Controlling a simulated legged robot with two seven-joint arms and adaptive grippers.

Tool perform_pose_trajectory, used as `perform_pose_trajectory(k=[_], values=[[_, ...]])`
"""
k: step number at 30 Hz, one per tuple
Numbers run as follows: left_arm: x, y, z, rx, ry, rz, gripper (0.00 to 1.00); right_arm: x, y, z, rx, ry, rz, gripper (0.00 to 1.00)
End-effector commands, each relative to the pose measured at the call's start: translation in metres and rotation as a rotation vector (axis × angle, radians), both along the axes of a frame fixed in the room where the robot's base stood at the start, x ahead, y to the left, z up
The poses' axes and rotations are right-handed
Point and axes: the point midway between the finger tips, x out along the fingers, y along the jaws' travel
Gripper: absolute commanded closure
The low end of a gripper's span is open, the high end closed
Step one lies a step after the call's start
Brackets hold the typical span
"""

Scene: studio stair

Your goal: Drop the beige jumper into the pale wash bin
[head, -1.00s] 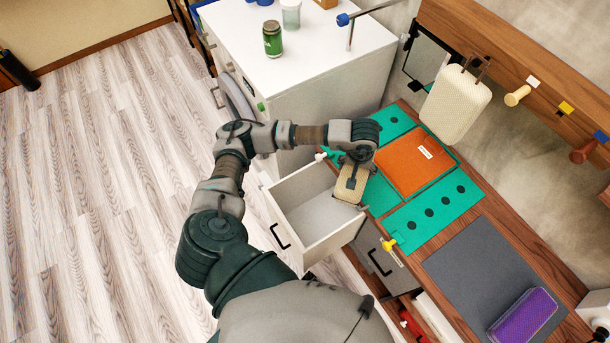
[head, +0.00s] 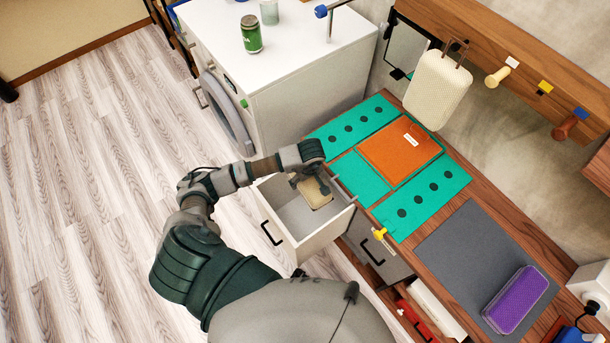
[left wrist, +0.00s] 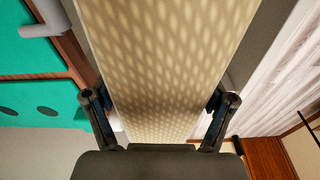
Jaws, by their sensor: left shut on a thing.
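The beige jumper (head: 318,194) is a folded block with a dotted weave. It fills the middle of the left wrist view (left wrist: 165,60). My left gripper (head: 310,182) is shut on it, with one finger on each side of it in the left wrist view (left wrist: 160,100). The jumper is over the opening of a pale pulled-out drawer-like bin (head: 322,238) with a black handle, which looks like the wash bin. I cannot tell how far above its floor the jumper is. My right gripper is not in view.
A bench right of the bin carries a teal mat (head: 347,166), an orange folded piece (head: 400,152), a grey mat (head: 470,250) and a purple block (head: 515,300). A cream block (head: 438,88) hangs from the rail. A white washing machine (head: 300,75) stands behind the bin.

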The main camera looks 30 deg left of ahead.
Motion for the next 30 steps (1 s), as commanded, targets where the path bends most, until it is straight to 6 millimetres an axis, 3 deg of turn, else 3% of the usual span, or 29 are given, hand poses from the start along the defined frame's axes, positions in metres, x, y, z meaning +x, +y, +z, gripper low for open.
perform_pose_trajectory(k=[8, 9, 10, 23, 30], values=[[0.001, 0.001, -0.001, -0.001, -0.002, 0.000, 0.73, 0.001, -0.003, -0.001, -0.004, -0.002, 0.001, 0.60], [0.001, 0.001, -0.001, -0.001, -0.002, 0.000, 0.10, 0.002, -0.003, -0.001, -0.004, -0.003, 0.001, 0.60], [0.001, 0.001, -0.001, -0.001, -0.002, 0.000, 0.02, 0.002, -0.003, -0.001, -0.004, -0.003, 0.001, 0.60], [0.001, 0.000, 0.003, -0.001, -0.002, -0.001, 0.00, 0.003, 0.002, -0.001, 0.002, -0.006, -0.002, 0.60], [-0.001, -0.005, 0.047, -0.001, -0.006, -0.002, 0.00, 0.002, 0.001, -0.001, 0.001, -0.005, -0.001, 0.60]])
